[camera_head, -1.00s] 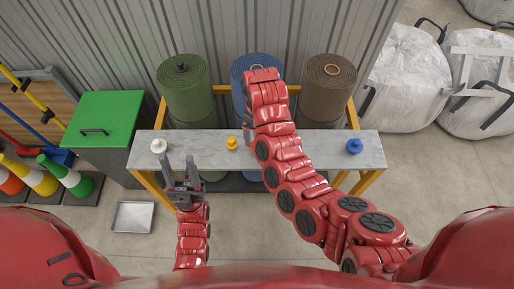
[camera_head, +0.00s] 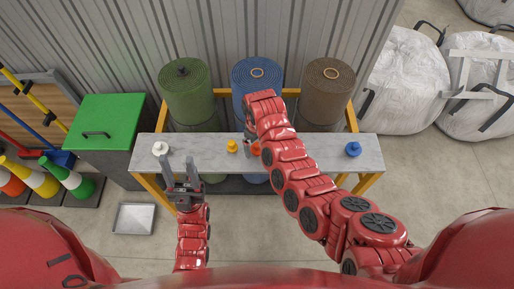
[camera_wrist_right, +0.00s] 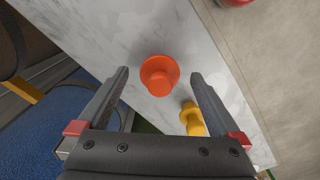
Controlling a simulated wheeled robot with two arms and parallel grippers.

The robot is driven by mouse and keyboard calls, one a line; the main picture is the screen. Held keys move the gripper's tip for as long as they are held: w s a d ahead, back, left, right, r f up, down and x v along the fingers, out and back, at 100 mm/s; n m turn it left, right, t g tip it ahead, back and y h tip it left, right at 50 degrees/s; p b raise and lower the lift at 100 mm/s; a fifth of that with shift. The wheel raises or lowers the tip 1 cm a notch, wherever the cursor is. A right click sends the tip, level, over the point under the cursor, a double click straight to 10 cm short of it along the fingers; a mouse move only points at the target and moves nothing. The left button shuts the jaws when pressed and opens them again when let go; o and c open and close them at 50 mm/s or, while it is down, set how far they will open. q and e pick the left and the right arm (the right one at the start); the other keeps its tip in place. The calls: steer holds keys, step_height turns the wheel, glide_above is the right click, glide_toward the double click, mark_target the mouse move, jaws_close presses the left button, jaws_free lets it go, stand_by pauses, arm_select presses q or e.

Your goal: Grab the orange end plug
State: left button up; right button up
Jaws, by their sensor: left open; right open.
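The orange end plug (camera_head: 256,148) stands on the grey marbled shelf (camera_head: 315,150), partly hidden behind my right arm in the head view. In the right wrist view the orange plug (camera_wrist_right: 159,75) sits between and just beyond the two fingertips, not touched. My right gripper (camera_wrist_right: 158,78) is open and empty, above the shelf; in the head view it is mostly hidden by its arm (camera_head: 249,137). A yellow plug (camera_head: 232,146) stands just left of the orange one; it also shows in the right wrist view (camera_wrist_right: 192,120). My left gripper (camera_head: 180,165) is open and empty at the shelf's front left.
A white plug (camera_head: 160,149) and a blue plug (camera_head: 353,149) stand toward the shelf ends. Green (camera_head: 187,95), blue (camera_head: 257,75) and brown (camera_head: 327,95) turf rolls stand behind the shelf. A green-lidded bin (camera_head: 105,120) is at the left.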

steer(key=c, duration=1.5)
steer(key=shift+o, duration=0.2)
steer(key=shift+r, duration=0.1)
